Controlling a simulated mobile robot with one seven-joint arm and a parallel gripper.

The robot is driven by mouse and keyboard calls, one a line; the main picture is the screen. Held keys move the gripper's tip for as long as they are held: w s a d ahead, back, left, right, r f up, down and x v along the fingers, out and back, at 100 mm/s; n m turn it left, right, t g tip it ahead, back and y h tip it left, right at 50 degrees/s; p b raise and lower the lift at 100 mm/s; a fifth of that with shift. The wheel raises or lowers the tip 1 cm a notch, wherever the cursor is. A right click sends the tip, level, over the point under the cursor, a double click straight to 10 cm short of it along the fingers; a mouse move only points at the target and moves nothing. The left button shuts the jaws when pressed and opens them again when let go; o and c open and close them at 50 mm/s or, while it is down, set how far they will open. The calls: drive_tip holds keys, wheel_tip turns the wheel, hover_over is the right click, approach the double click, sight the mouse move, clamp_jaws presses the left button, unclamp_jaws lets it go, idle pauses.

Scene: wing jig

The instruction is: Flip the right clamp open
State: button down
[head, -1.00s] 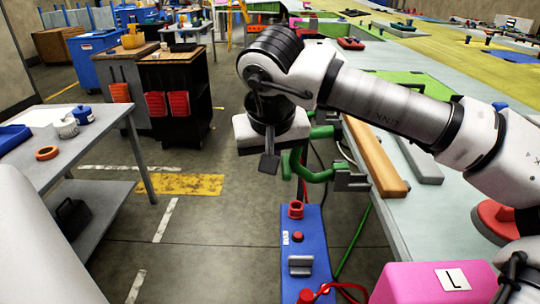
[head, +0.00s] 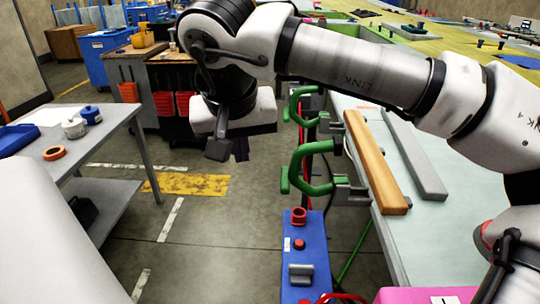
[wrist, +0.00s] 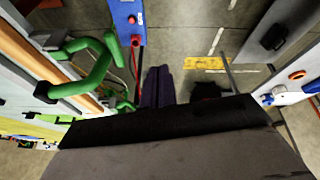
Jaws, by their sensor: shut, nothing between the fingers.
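Two green toggle clamps are fixed along the left edge of the jig table. The nearer clamp (head: 311,168) has a looped green handle on a grey bracket; it also shows large in the wrist view (wrist: 98,68). The farther clamp (head: 300,104) is partly behind my arm. I cannot tell from labels which is the right one. My gripper (head: 241,150) hangs left of both clamps, over the floor gap, apart from them. Its dark fingers also show in the wrist view (wrist: 158,86), together and empty.
A blue control box (head: 306,255) with red buttons stands below the nearer clamp. An orange bar (head: 375,165) and a grey bar (head: 415,155) lie on the jig table. A grey side table (head: 115,140) stands left. The floor between is clear.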

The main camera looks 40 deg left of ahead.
drive_tip(key=s, duration=0.1)
drive_tip(key=s+a+r, duration=0.2)
drive_tip(key=s, duration=0.1)
drive_tip(key=shift+s+a+f, duration=0.1)
idle(0.7)
